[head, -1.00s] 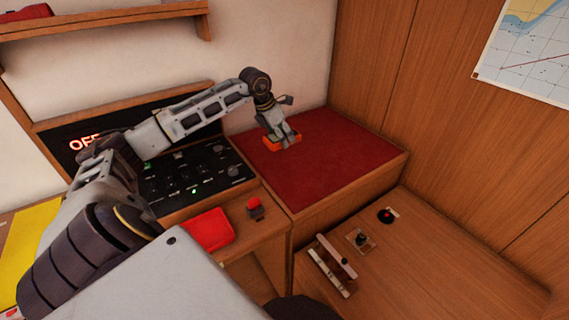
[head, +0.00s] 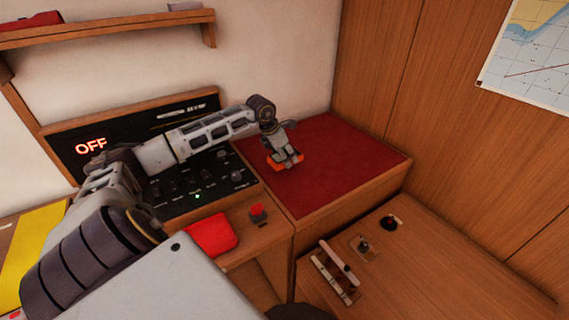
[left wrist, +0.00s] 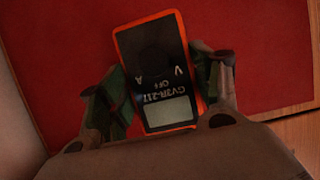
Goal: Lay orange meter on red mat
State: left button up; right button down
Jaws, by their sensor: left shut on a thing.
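The orange meter (head: 287,162) is at the left part of the red mat (head: 345,150) in the head view. In the left wrist view the meter (left wrist: 157,75) shows its black face, grey display and orange rim, with the red mat (left wrist: 60,60) beneath it. My left gripper (head: 284,155) is shut on the meter, a finger on each side of it in the left wrist view (left wrist: 160,88). The meter is on or just above the mat; I cannot tell whether it touches. My right gripper is not in view.
A black control panel (head: 205,178) with a lit OFF sign stands left of the mat. A red cushion-like item (head: 211,235) and a red button (head: 258,211) are in front. Levers (head: 338,270) stand on the lower wooden counter. The mat's right side is clear.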

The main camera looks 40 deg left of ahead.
pick_arm(q)
jog(key=shift+f, duration=1.85)
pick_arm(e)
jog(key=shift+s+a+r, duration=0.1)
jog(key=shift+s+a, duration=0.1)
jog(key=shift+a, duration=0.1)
pick_arm(q)
jog(key=shift+f, duration=0.15)
jog(key=o, duration=1.2)
jog(key=shift+c, duration=0.2)
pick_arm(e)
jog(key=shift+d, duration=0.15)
pick_arm(q)
jog(key=shift+r, duration=0.2)
